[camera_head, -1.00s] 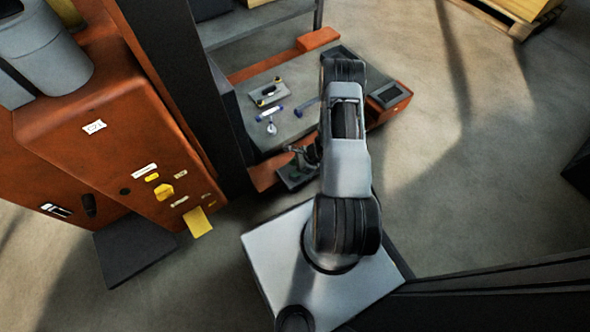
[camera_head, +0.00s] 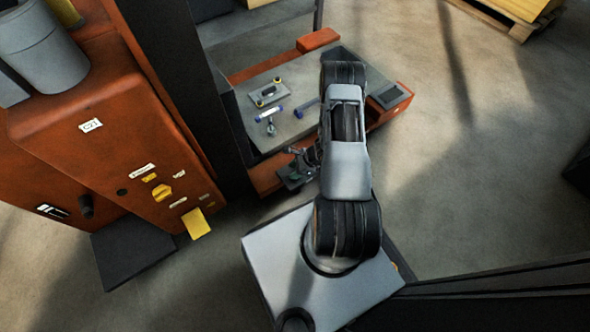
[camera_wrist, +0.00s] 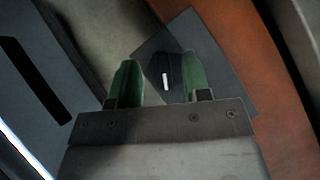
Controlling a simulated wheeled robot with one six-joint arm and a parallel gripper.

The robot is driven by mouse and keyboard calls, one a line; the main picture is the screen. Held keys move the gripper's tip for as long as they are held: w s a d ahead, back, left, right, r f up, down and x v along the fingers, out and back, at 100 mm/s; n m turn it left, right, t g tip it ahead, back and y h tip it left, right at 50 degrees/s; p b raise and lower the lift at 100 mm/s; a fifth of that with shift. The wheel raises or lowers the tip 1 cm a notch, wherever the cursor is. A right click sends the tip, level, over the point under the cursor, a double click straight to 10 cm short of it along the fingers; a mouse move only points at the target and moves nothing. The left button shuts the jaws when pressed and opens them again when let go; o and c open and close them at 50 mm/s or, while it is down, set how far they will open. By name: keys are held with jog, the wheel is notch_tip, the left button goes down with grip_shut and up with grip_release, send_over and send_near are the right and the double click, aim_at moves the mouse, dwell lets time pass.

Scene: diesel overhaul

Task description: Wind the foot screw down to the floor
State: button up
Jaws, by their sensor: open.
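In the wrist view a dark knob with a short white mark, apparently the foot screw's head (camera_wrist: 168,78), sits over a dark grey plate (camera_wrist: 216,62). My gripper (camera_wrist: 158,68) is open, with two green fingers pointing towards it. The knob shows between the fingers, close against the right one in the picture; I cannot tell whether they touch. The left finger stands clear of it. In the head view my gripper (camera_head: 296,174) is low at the near corner of the orange bench, beside my arm. The screw's lower end and the floor contact are hidden.
The orange bench (camera_head: 263,181) has a grey top with a small plate (camera_head: 269,93), a blue-ended tool (camera_head: 270,113) and other small parts.

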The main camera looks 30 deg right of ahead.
aim_at(295, 182)
jog(key=shift+f, duration=0.2)
jog(key=shift+f+b, duration=1.45)
jog(key=shift+b, duration=0.15)
jog(key=shift+r, duration=0.15)
jog(key=shift+r+p, duration=0.3)
jog(key=shift+r, duration=0.05)
jog(key=shift+c, duration=0.2)
grip_shut()
jog(key=m+t+b, duration=0.1)
jog(key=m+h+b, duration=0.1)
jog(key=m, duration=0.1)
jog(key=shift+f+t, duration=0.25)
jog(key=shift+t, duration=0.15)
jog(key=shift+r+m+t+h, duration=0.15)
jog(key=shift+m+t+h, duration=0.15)
jog(key=shift+m, duration=0.5)
